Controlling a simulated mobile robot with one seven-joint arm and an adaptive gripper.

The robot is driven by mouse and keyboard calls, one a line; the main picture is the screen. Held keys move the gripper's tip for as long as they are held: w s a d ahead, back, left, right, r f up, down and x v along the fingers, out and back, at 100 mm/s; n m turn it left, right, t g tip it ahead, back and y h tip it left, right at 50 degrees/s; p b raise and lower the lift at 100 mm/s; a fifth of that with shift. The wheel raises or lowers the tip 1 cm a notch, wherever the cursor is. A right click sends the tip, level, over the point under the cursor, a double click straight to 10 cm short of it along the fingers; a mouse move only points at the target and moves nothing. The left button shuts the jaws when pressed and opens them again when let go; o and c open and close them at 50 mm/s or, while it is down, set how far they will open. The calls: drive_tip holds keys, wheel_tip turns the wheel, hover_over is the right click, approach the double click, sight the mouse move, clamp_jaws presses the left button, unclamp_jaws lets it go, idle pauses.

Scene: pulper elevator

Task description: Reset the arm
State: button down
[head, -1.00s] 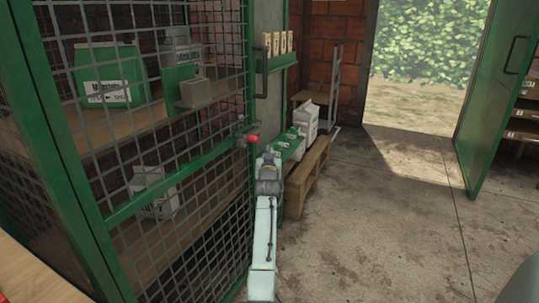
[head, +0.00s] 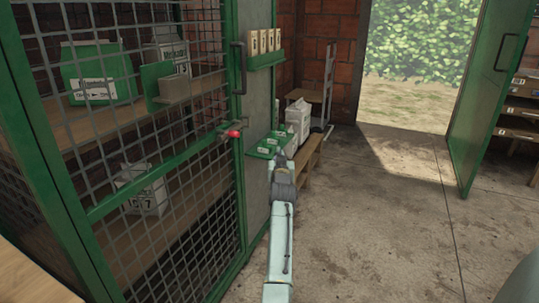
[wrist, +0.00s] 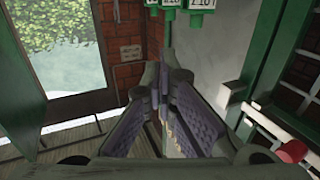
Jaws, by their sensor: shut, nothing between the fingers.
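My arm (head: 281,240) reaches forward from the bottom of the head view, just right of the green mesh cage. In the head view its end hides the fingers. In the wrist view my gripper (wrist: 165,85) has its two dark padded fingers together, with nothing held. The red-tipped latch (head: 231,133) on the cage door's edge is left of my arm and apart from it. A red knob (wrist: 291,151) also shows at the lower right of the wrist view.
A wooden pallet or bench (head: 312,155) with a white sack (head: 298,120) stands beyond my arm. An open green door (head: 487,100) is at right. The concrete floor (head: 390,230) between is clear.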

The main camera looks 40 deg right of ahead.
drive_tip(key=shift+s+d+r, duration=0.1)
drive_tip(key=shift+s+d, duration=0.25)
drive_tip(key=shift+s, duration=0.35)
drive_tip(key=shift+s+d+f, duration=0.1)
drive_tip(key=shift+s+d, duration=0.25)
drive_tip(key=shift+s, duration=0.35)
drive_tip(key=shift+s+d+r, duration=0.1)
drive_tip(key=shift+s+d, duration=0.25)
drive_tip(key=shift+s, duration=0.35)
